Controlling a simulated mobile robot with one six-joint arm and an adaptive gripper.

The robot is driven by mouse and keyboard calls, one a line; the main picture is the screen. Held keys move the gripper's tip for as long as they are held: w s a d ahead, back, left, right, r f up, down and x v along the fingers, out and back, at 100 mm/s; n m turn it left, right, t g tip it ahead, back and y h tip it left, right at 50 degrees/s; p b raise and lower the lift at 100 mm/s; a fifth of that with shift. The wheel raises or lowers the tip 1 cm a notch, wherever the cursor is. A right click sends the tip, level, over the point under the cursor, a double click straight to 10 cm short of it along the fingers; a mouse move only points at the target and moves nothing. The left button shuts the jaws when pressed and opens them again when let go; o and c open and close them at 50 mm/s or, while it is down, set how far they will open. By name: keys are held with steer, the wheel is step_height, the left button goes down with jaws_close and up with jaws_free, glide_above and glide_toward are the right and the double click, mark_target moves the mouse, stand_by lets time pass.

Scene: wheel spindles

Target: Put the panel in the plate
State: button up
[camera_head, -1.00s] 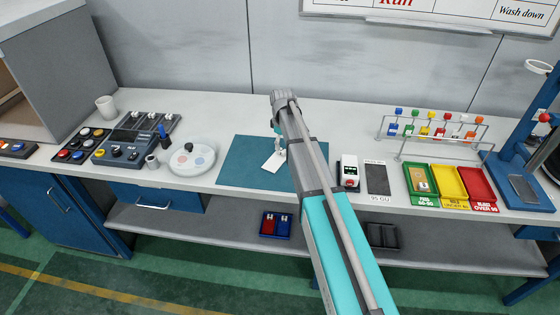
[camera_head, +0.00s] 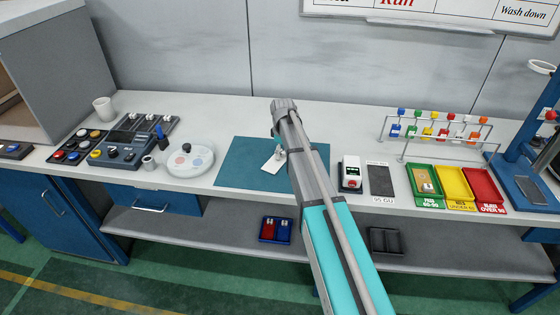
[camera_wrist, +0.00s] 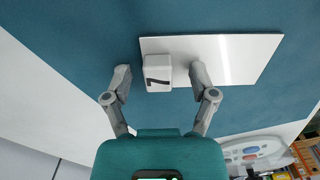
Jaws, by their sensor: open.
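A flat white panel (camera_wrist: 240,60) lies on the blue mat, with a small white block marked 7 (camera_wrist: 158,78) at its left end in the wrist view. The panel also shows in the head view (camera_head: 272,166), just left of my arm. My gripper (camera_wrist: 160,73) is open, one finger on each side of the block, with visible room on the right side. In the head view the gripper is mostly hidden by my arm. A round white plate (camera_head: 205,163) with coloured circles stands left of the mat; its rim shows at the lower right in the wrist view.
The blue mat (camera_head: 235,175) lies mid-bench. To its right are a white meter (camera_head: 351,173), a dark slab (camera_head: 381,180) and green, yellow and red trays (camera_head: 455,185) before a rack. Control boxes (camera_head: 125,150) and a cup (camera_head: 103,108) stand left of the plate.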

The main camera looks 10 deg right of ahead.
jaws_close()
stand_by(0.4)
steer(key=shift+r, duration=0.2)
step_height(320, 180, up, 2)
steer(key=shift+r+p, duration=0.1)
steer(key=shift+p, duration=1.15)
steer(key=s+r+p, duration=1)
steer(key=s, duration=0.4)
steer(key=shift+r, duration=0.25)
steer(key=shift+d, duration=0.1)
